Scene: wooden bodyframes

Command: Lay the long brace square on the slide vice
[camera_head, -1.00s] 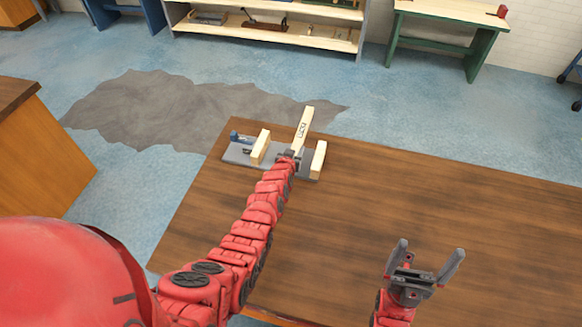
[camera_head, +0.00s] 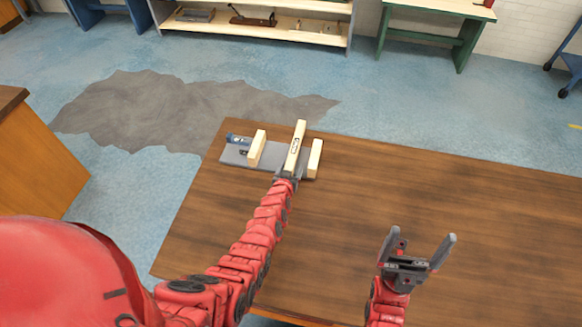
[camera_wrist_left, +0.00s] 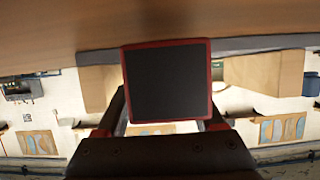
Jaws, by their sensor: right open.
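The long brace (camera_head: 297,140) is a pale wooden bar with a dark mark. It lies lengthwise away from me, between the two wooden blocks of the slide vice, closer to the right block (camera_head: 315,159). The slide vice (camera_head: 270,156) has a grey base, a left block (camera_head: 257,148) and a blue part at its left. I cannot tell whether the brace touches the base. My left gripper (camera_head: 286,178) is shut on the brace's near end. In the left wrist view a dark red-rimmed square hides the brace. My right gripper (camera_head: 418,250) is open and empty above the table.
The brown wooden table (camera_head: 450,215) is clear to the right of the vice. The vice stands near the table's far left corner. A wooden cabinet (camera_head: 38,160) stands apart at the left. Shelves (camera_head: 255,28) and a green bench (camera_head: 430,35) are far behind.

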